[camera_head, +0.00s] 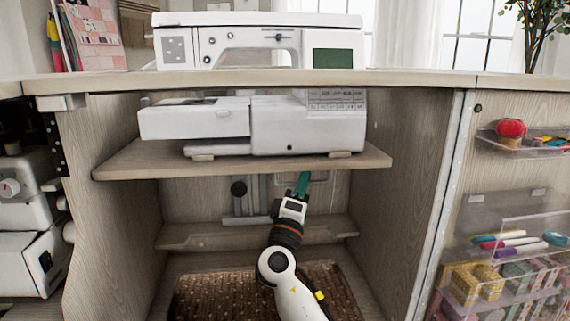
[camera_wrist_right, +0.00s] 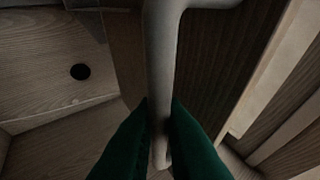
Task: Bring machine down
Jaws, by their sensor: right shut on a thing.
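The white sewing machine (camera_head: 308,125) stands upright on a wooden platform (camera_head: 240,166) inside the cabinet. Its upper part (camera_head: 290,42) sticks up above the tabletop. My right gripper (camera_head: 303,182) reaches into the cabinet just under the platform, with its green fingers pointing up and back. In the right wrist view its fingers (camera_wrist_right: 159,125) are shut around a grey metal bar handle (camera_wrist_right: 163,50). My left gripper is not in view.
A lower shelf (camera_head: 200,236) and a brown woven basket (camera_head: 195,295) are beneath. The right door (camera_head: 455,190) stands open with clear bins. Cabinet walls flank my arm.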

